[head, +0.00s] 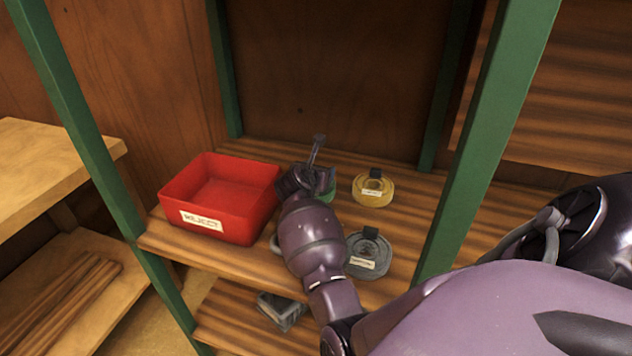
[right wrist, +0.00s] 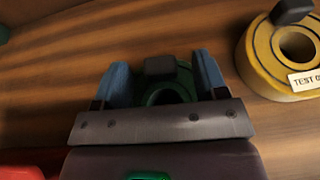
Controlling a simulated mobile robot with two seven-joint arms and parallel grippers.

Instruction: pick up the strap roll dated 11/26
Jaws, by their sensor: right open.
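My right gripper (head: 317,168) reaches over the shelf from the right. In the right wrist view its two blue fingers (right wrist: 163,78) are apart, on either side of a dark green strap roll (right wrist: 183,80) with a dark block on it. The green roll (head: 327,185) is mostly hidden by the gripper in the head view, and its label is not visible. A yellow roll (head: 373,190) lies to its right; its label starts "TEST 0" in the right wrist view (right wrist: 250,65). A grey roll (head: 370,254) lies nearer the front, its label unreadable. No date is legible. My left gripper is not in view.
A red bin (head: 247,225) labelled REJECT stands left on the wooden shelf (head: 190,248). Green posts (head: 480,150) frame the shelf. A grey object (head: 275,243) is partly hidden behind my arm. Another grey item (head: 281,311) lies on the lower shelf.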

